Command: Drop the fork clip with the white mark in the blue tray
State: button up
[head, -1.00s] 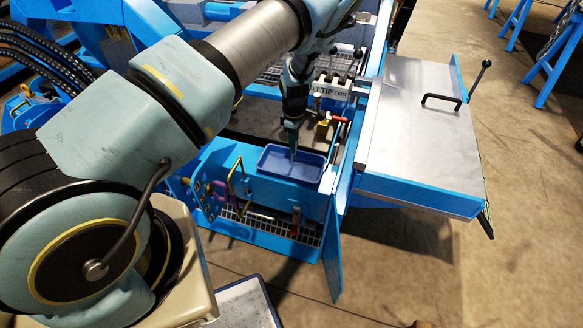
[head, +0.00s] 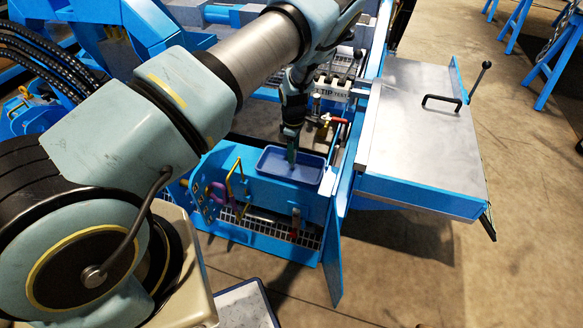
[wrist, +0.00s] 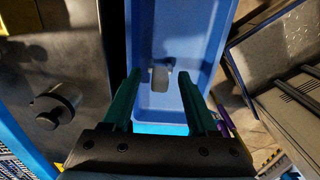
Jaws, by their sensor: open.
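The blue tray (head: 308,168) sits on the blue bench, and its inside fills the middle of the wrist view (wrist: 180,35). A small grey, forked-looking piece (wrist: 160,79), which appears to be the fork clip, lies on the tray floor. I cannot make out a white mark on it. My gripper (wrist: 159,88) is over the tray with its two green fingers apart, one on each side of the piece in the picture. Nothing is held between them. In the head view my gripper (head: 291,156) points down into the tray and hides the piece.
Yellow and purple hooked pieces (head: 233,185) hang at the blue panel left of the tray. A red-handled valve (head: 335,119) stands behind it. A tall blue plate (head: 336,240) and a metal-topped table (head: 420,130) are to the right. A black knob (wrist: 58,105) shows left in the wrist view.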

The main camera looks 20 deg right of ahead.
jog(key=shift+r, duration=0.15)
notch_tip(320, 180, up, 9)
jog(key=shift+r+b, duration=0.2)
jog(key=shift+b, duration=0.8)
jog(key=shift+r, duration=0.55)
